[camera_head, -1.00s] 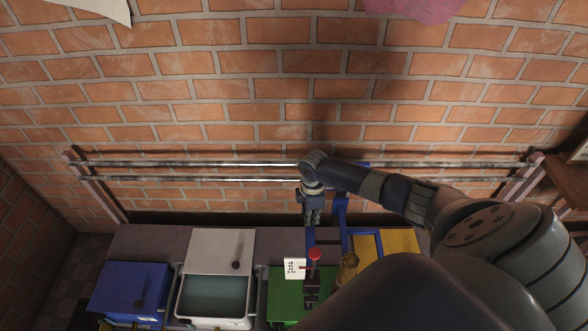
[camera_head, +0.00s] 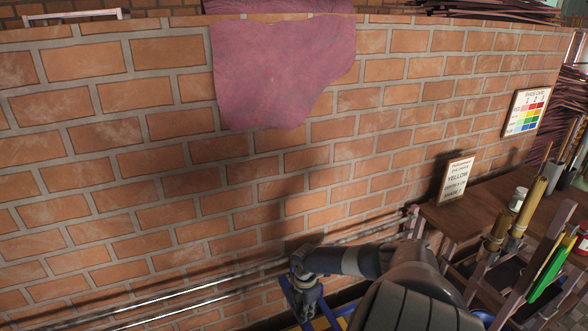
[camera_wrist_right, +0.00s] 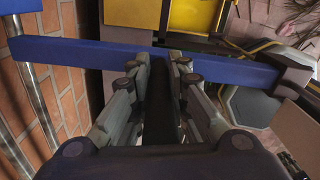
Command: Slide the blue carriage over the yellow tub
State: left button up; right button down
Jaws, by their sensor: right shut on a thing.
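The blue carriage (camera_head: 288,291) shows only in part at the bottom of the head view, below the metal rails. In the right wrist view its blue bar (camera_wrist_right: 85,53) runs across the picture. My right gripper (camera_head: 306,296) is at the carriage. In the wrist view its fingers (camera_wrist_right: 159,68) are shut around a dark upright piece at the blue bar. The yellow tub (camera_head: 322,323) is just a sliver at the bottom edge of the head view. A yellow surface (camera_wrist_right: 195,17) lies beyond the bar in the wrist view. My left gripper is out of view.
Two metal rails (camera_head: 185,302) run along the brick wall (camera_head: 150,170). A colour chart (camera_head: 526,111) hangs on the wall.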

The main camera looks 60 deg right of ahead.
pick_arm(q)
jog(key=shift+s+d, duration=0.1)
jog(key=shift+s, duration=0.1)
pick_arm(e)
jog(key=c, duration=1.5)
grip_release()
jog(key=shift+w, duration=0.1)
jog(key=shift+f, duration=0.15)
jog(key=shift+r, duration=0.2)
notch_tip(320, 180, up, 12)
jog(key=shift+f, duration=0.1)
jog(key=shift+a, duration=0.1)
